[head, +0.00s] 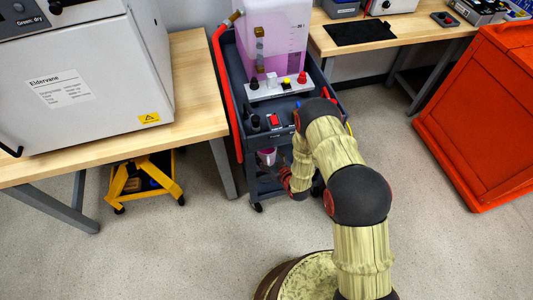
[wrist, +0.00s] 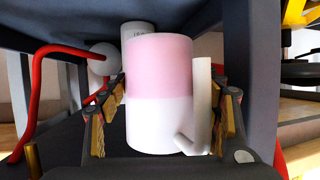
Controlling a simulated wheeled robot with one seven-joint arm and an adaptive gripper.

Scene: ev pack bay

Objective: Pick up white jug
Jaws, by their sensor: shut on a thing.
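The white jug (wrist: 160,110) fills the middle of the wrist view, upright, pink-tinted in its upper half and white below, with its handle on the right. My gripper (wrist: 168,118) is shut on it, one finger on each side. In the head view a small pink and white part of the jug (head: 266,157) shows beneath the cart's top; most of it is hidden by the cart and my arm. My gripper's tips are hidden there. Whether the jug rests on the shelf cannot be told.
The dark cart (head: 285,135) carries a large tank of pink liquid (head: 275,40) and a control panel. In the wrist view a white cylinder (wrist: 138,30) stands behind the jug, and a red hose (wrist: 35,90) runs at left. A workbench (head: 200,85) is left, an orange-red cabinet (head: 480,120) right.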

